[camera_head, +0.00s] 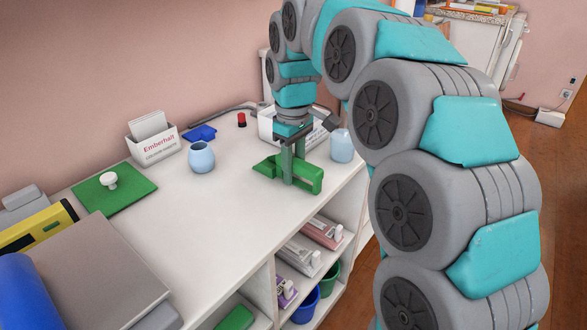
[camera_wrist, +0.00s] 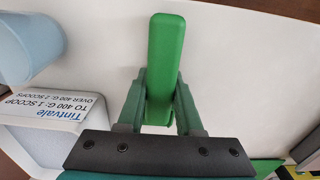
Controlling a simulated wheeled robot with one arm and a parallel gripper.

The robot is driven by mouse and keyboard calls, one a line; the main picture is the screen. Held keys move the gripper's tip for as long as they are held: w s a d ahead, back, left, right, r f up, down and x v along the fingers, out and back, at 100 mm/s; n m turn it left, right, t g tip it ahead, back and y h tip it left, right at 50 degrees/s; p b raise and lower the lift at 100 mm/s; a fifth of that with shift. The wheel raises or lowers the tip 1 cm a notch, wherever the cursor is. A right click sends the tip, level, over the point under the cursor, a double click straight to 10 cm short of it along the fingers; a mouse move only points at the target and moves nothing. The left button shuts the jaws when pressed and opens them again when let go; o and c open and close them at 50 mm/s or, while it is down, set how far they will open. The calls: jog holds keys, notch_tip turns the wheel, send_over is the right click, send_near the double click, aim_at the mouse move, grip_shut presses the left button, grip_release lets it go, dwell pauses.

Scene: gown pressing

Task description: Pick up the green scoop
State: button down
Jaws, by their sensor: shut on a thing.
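The green scoop (camera_head: 310,179) is at the right part of the white counter, below my arm. The fingers hide part of the scoop. I cannot tell whether its underside touches the counter.
A white bin labelled Tintvale (camera_wrist: 40,122) stands close by the gripper. A pale blue jar (camera_head: 342,147) is just right of it. A blue cup (camera_head: 201,158), an Emberhalt card box (camera_head: 155,147) and a green board (camera_head: 98,198) are farther left. The counter's front middle is clear.

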aim_at(294, 159)
dwell(0.4)
jog(key=shift+r, duration=1.25)
jog(key=shift+s+d+r+b, duration=0.1)
jog(key=shift+r+b, duration=0.2)
jog(key=shift+r, duration=0.2)
jog(key=s+d+r+b, duration=0.1)
jog(key=s+d, duration=0.9)
jog(key=s, duration=0.2)
jog(key=shift+r+b, duration=0.25)
jog(key=shift+b, duration=0.15)
jog(key=shift+s, duration=0.1)
jog(key=c, duration=1.1)
grip_release()
grip_shut()
